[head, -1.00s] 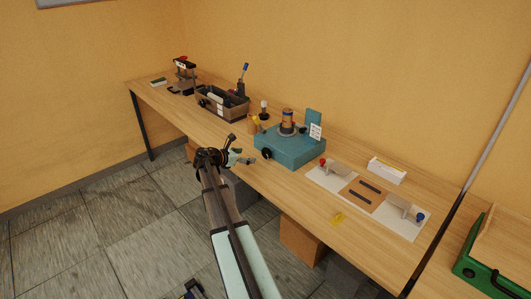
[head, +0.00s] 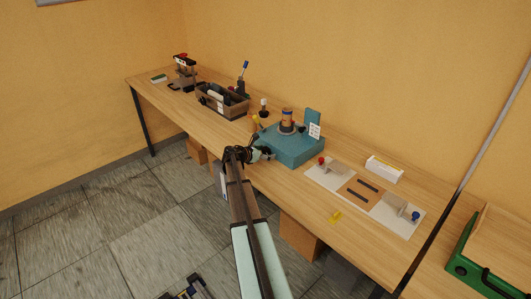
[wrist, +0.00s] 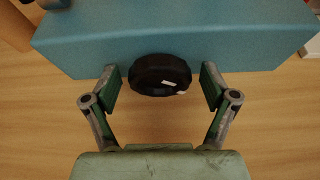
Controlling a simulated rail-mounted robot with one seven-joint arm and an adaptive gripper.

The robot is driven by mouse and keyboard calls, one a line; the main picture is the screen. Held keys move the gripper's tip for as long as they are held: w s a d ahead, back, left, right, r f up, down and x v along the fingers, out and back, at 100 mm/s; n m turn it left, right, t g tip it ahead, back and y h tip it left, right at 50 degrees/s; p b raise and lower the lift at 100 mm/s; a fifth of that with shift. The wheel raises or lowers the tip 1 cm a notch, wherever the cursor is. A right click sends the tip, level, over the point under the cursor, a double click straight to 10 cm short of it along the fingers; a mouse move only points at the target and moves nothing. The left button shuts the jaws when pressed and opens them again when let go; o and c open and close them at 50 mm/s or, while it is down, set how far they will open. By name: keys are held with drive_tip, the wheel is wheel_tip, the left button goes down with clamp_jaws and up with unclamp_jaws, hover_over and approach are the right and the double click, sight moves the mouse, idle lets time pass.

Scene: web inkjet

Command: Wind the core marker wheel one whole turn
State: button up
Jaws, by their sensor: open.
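The black wheel (wrist: 160,75) is on the front face of the teal machine (wrist: 215,35), with small pale marks on its lower right side. My gripper (wrist: 160,84) is open in the wrist view, one finger on each side of the wheel, with gaps between fingers and wheel. In the head view my gripper (head: 266,153) is at the machine's front left, and the arm and gripper hide the wheel there.
A toolbox (head: 222,101) stands left of the machine on the wooden bench. A plate with red and blue knobs (head: 362,196) and a white box (head: 384,169) are to the right. Bench surface before the machine is clear.

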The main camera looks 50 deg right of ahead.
drive_tip(key=c, duration=1.2)
drive_tip(key=shift+o, duration=0.2)
drive_tip(key=shift+f+b, duration=0.1)
drive_tip(key=shift+b, duration=0.25)
drive_tip(key=m+t+b, duration=0.1)
drive_tip(key=b, duration=0.2)
drive_tip(key=shift+f+b, duration=0.2)
drive_tip(key=shift+b, duration=0.1)
drive_tip(key=shift+m+t+b, duration=0.4)
drive_tip(key=shift+m+b, duration=0.3)
drive_tip(key=shift+b, duration=0.45)
drive_tip(key=shift+r+m+h+b, duration=0.3)
drive_tip(key=shift+r+m+b, duration=0.1)
drive_tip(key=shift+b, duration=0.3)
